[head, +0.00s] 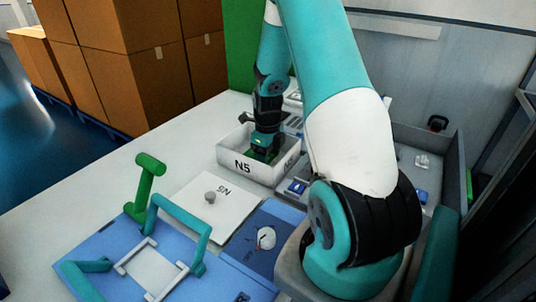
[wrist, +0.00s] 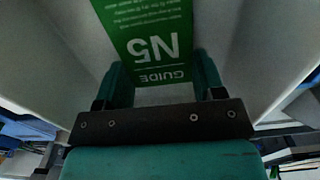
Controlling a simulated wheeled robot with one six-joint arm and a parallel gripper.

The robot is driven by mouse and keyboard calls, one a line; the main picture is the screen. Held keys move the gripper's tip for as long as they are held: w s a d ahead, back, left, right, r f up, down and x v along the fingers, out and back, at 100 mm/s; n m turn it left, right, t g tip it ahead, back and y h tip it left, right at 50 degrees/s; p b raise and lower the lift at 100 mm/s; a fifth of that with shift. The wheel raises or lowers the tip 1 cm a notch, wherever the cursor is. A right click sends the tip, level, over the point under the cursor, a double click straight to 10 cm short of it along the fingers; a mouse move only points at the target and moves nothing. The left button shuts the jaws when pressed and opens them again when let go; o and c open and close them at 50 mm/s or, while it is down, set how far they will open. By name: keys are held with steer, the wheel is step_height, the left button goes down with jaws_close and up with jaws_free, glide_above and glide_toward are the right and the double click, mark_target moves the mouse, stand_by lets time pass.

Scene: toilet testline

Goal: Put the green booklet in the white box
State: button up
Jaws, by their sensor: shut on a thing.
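The white box (head: 238,164), marked N5, stands open on the table in the head view. My gripper (head: 262,150) reaches down into it. In the wrist view my gripper (wrist: 163,85) is shut on the green booklet (wrist: 150,30), which reads "N5 GUIDE". The booklet is between the box's pale inner walls (wrist: 50,55). A bit of its green also shows inside the box in the head view (head: 268,157). Whether it touches the box floor cannot be told.
A white lid (head: 222,200) with a grey knob lies in front of the box. A blue fixture (head: 130,265) with teal and green handles is at the front left, with a dark blue panel (head: 252,245) beside it. A grey tray (head: 425,165) is at right. Stacked cartons (head: 130,60) stand behind.

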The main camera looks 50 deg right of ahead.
steer(key=shift+f, duration=0.15)
steer(key=o, duration=0.9)
